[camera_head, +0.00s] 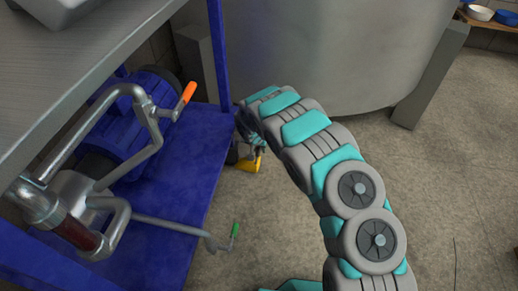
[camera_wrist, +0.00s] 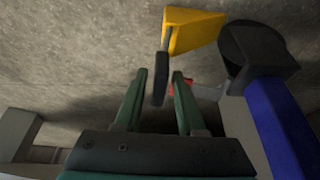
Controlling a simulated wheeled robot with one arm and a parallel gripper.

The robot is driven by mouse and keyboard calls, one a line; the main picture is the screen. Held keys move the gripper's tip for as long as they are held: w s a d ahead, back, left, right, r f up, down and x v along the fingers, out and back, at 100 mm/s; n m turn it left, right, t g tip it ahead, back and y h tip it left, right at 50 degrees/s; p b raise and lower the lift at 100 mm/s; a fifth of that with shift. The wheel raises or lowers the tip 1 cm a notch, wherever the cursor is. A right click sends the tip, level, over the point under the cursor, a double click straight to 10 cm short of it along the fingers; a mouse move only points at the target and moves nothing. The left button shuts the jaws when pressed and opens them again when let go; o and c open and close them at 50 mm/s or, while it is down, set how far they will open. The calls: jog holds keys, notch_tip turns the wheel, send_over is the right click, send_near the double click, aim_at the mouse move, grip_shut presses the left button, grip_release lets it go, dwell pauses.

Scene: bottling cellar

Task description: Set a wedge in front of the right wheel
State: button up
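A yellow wedge (camera_wrist: 190,32) lies on the floor in the upper part of the wrist view, with a thin rod and a dark grip (camera_wrist: 160,80) on it. The black wheel (camera_wrist: 252,52) under the blue frame is right beside it; I cannot tell if they touch. My gripper (camera_wrist: 160,76) is open, its green fingers on either side of the dark grip with a small gap at each side. In the head view the wedge (camera_head: 248,165) and wheel (camera_head: 233,153) show small by the frame's corner, and my arm partly hides my gripper (camera_head: 254,142).
A large grey tank (camera_head: 330,50) on legs stands behind. The floor at right (camera_head: 460,180) is mostly clear.

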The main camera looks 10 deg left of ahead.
jog(key=shift+o, duration=0.8)
jog(key=shift+p+v, duration=0.5)
jog(key=shift+v, duration=3.45)
jog(key=shift+d+r, duration=0.15)
jog(key=s+d+r+g+h+p, duration=0.1)
jog(key=s+d+r+h+p, duration=0.15)
jog(key=d+r, duration=1.05)
jog(key=s+d+r+m+g+p, duration=0.1)
jog(key=s+d+r+g+p, duration=0.1)
jog(key=s+d+r, duration=0.9)
jog(key=s+r+n+g+y+p, duration=0.1)
jog(key=s+r, duration=0.3)
jog(key=s, duration=0.7)
jog(key=s+d+r+g+y+p, duration=0.1)
jog(key=s+r, duration=0.3)
jog(key=s, duration=0.8)
jog(key=s+d+r+n+g+y+p, duration=0.1)
jog(key=s+r, duration=0.4)
jog(key=s, duration=0.7)
jog(key=shift+n+p, duration=0.3)
jog(key=shift+p, duration=0.4)
jog(key=shift+w+d, duration=0.1)
